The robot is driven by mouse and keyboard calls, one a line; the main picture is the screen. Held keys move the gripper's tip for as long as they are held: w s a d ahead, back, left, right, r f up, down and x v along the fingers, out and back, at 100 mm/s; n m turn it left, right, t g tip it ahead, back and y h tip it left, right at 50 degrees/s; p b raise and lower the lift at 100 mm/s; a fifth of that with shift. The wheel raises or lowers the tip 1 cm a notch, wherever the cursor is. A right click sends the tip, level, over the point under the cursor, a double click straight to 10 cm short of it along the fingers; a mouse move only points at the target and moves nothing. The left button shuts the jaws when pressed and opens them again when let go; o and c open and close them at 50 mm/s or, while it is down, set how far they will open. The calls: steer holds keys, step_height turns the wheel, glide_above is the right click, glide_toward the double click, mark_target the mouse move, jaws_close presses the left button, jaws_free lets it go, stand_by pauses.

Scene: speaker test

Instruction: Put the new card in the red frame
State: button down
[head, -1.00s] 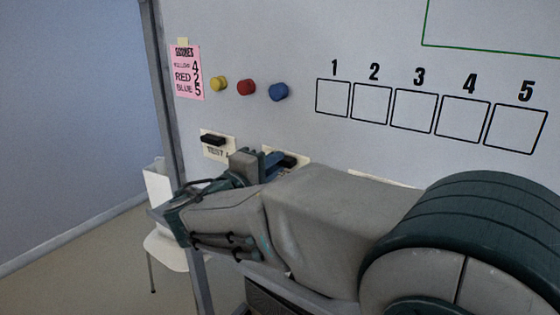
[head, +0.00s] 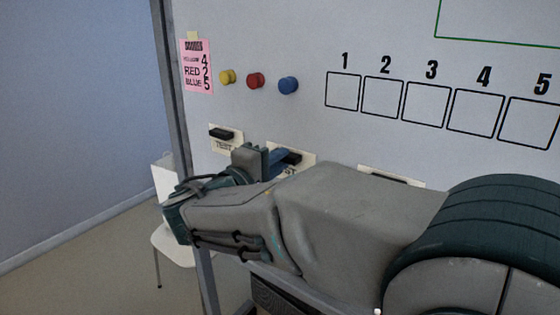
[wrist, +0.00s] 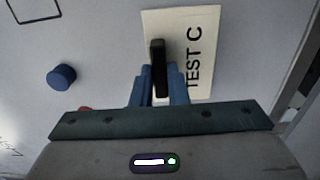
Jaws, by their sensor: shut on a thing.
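My gripper (head: 280,160) is at the whiteboard, its blue fingers shut on a black bar (wrist: 158,68) on a cream card (wrist: 203,25). The card reads TEST C in the wrist view. In the head view my gripper and arm partly cover this card (head: 308,160). It looks flat against the board; I cannot tell if it touches. Another cream card (head: 224,146) with a black bar and TEST on it is to the left. A third pale card (head: 405,183) shows partly above my arm. No red frame shows, and I cannot tell which card is new.
Yellow (head: 227,77), red (head: 255,80) and blue (head: 288,85) round knobs stick out above the cards. A pink note (head: 196,68) hangs at the left. Numbered squares (head: 343,91) and part of a green outline (head: 438,20) are on the right. A white chair (head: 172,245) stands beyond the board's left edge.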

steer(key=shift+b+v, duration=0.55)
steer(key=shift+v, duration=2.1)
steer(key=shift+s+a, duration=0.1)
